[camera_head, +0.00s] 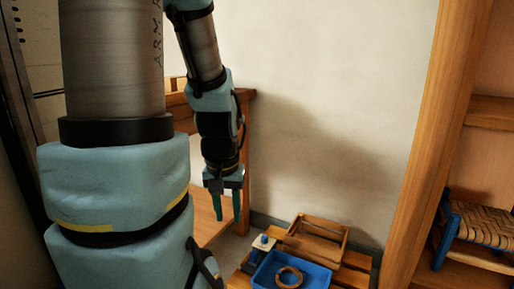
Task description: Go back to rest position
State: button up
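My gripper (227,217) hangs from my arm left of the picture's middle, pointing down. Its two teal fingers are spread apart with an empty gap between them. It is in front of a wooden table or cabinet edge and the pale wall, up and to the left of the low wooden stand. Nothing is held. The upper part of my arm fills the left side of the view and hides what is behind it.
A low wooden stand (356,279) bears a blue tray (318,276) with a brown ring (289,277), a wooden crate (325,233) and a small blue-and-white item (263,243). A blue stool with a woven seat (480,224) stands in a wooden shelf (422,160) at right.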

notch_tip(320, 180, up, 29)
jog(key=p, duration=2.6)
jog(key=shift+f, duration=0.2)
